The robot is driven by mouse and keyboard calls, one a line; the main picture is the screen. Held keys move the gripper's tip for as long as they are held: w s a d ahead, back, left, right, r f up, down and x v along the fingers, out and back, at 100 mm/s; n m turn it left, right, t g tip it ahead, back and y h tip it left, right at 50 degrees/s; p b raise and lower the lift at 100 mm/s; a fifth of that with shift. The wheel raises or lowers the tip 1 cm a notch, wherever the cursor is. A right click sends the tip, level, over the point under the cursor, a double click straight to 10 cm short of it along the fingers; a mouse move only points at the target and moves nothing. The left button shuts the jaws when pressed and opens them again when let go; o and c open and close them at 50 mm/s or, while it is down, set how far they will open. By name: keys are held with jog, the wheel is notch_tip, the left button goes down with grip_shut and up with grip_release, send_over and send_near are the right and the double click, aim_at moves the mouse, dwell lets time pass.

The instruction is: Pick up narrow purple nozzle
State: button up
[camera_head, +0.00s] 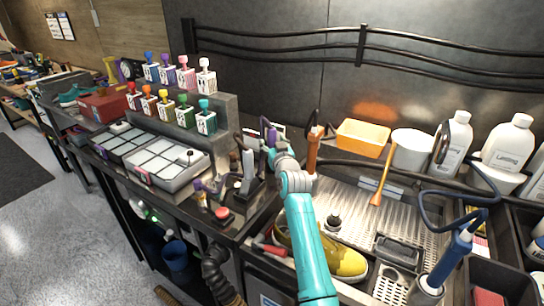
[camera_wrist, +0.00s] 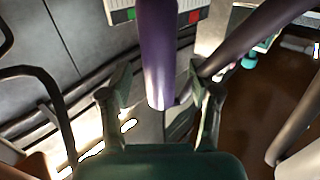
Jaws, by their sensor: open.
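A purple tube-shaped nozzle (camera_wrist: 157,50) fills the upper middle of the wrist view, its lower end between the two fingers of my gripper (camera_wrist: 161,82). The fingers are open, one on each side of it, and do not appear closed on it. A second dark purple tube (camera_wrist: 250,38) slants off to the right. In the head view my gripper (camera_head: 270,138) is at the end of my teal arm, over the back of the bench, beside small dark and purple parts. The arm hides part of that spot, and the nozzle's width is hard to judge there.
A yellow sneaker (camera_head: 346,263) lies in the sink tray, partly behind my arm. An orange bin (camera_head: 363,138), a white bowl (camera_head: 411,144) and white bottles (camera_head: 508,142) stand at the back right. Dark upright stands (camera_head: 248,172) crowd the area left of my gripper.

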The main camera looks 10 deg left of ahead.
jog(key=shift+w+a, duration=0.3)
jog(key=shift+w, duration=0.3)
grip_shut()
